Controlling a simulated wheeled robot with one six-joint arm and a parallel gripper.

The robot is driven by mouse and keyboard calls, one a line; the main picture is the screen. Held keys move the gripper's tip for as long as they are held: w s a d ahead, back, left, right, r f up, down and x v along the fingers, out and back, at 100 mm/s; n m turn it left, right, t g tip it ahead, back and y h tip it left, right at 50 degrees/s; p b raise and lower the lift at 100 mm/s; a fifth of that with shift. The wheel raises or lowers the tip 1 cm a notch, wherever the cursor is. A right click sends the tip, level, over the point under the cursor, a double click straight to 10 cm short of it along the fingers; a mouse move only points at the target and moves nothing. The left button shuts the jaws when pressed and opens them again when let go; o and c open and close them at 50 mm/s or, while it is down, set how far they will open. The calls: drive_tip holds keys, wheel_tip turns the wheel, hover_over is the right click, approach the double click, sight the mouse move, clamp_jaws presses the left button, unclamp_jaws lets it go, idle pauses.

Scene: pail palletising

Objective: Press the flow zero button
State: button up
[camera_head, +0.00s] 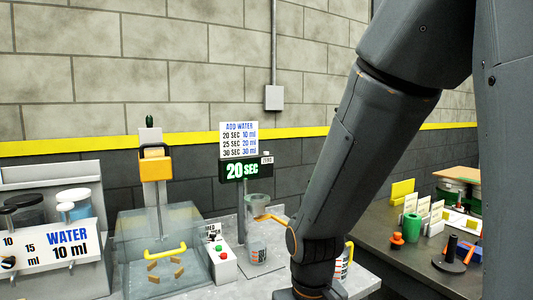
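The button itself is too small to make out clearly. My arm comes down on the right, in front of the bench. Its wrist reaches the bottom edge, right of and nearer than the display. My gripper is out of the picture, below the edge or hidden.
A clear cup (257,222) with a yellow handle stands below the display. A white box (222,262) with red and green buttons is left of it. A clear-walled tank (150,262) and a water dispenser (66,245) stand left. A dark table (395,262) with small items is right.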

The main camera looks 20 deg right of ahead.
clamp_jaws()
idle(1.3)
